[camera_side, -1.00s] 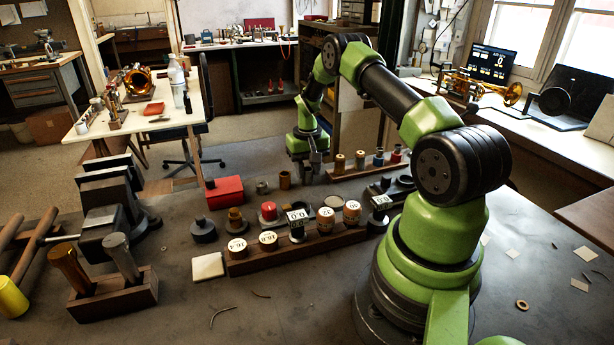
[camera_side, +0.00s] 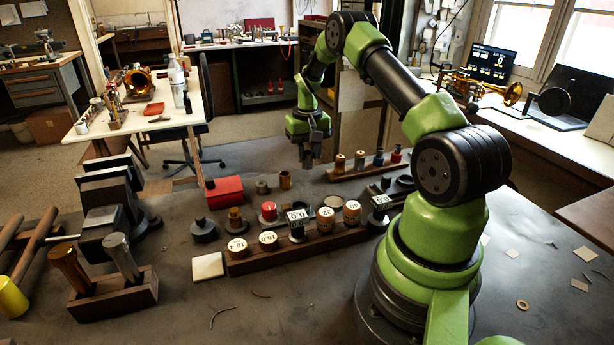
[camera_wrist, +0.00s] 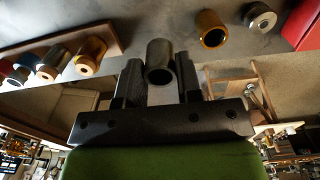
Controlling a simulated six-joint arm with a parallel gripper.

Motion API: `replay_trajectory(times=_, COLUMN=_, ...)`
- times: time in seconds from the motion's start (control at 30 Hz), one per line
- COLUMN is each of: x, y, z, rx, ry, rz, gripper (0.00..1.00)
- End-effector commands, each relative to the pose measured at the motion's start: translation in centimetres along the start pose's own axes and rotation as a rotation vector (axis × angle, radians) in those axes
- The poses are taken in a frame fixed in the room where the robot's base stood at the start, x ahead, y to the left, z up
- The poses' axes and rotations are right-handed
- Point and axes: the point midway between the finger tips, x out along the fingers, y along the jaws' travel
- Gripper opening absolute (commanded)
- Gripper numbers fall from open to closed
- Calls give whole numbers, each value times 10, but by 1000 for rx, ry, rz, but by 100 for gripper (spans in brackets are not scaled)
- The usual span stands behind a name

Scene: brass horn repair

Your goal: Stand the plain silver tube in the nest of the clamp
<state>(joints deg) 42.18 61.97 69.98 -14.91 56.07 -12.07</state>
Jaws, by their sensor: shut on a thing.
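My gripper (camera_side: 308,152) is shut on a plain grey metal tube (camera_wrist: 160,62) and holds it upright above the bench. In the wrist view the tube sits between my two dark fingers, its hollow end showing. In the side view the fingers largely hide it. A brass tube (camera_side: 285,180) and a shorter silver collar (camera_side: 262,186) stand on the bench to the left of my gripper; both also show in the wrist view, the brass tube (camera_wrist: 212,30) and the collar (camera_wrist: 260,17). I cannot clearly make out the clamp's nest; dark metal parts (camera_side: 385,184) lie partly behind my arm.
A wooden rack (camera_side: 350,171) with several small pieces stands to the right of my gripper. A long block (camera_side: 290,252) with numbered plugs lies in front. A red box (camera_side: 225,190) and a heavy dark vise (camera_side: 110,205) are at left. Bare bench lies below the gripper.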

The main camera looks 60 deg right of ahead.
Motion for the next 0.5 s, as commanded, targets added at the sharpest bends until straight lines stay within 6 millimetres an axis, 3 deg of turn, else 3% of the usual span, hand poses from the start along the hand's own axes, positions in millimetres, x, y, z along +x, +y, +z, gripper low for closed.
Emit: replay_trajectory(times=0.5, x=-30, y=0, z=0, rx=-1, ry=1, rz=0, gripper=8)
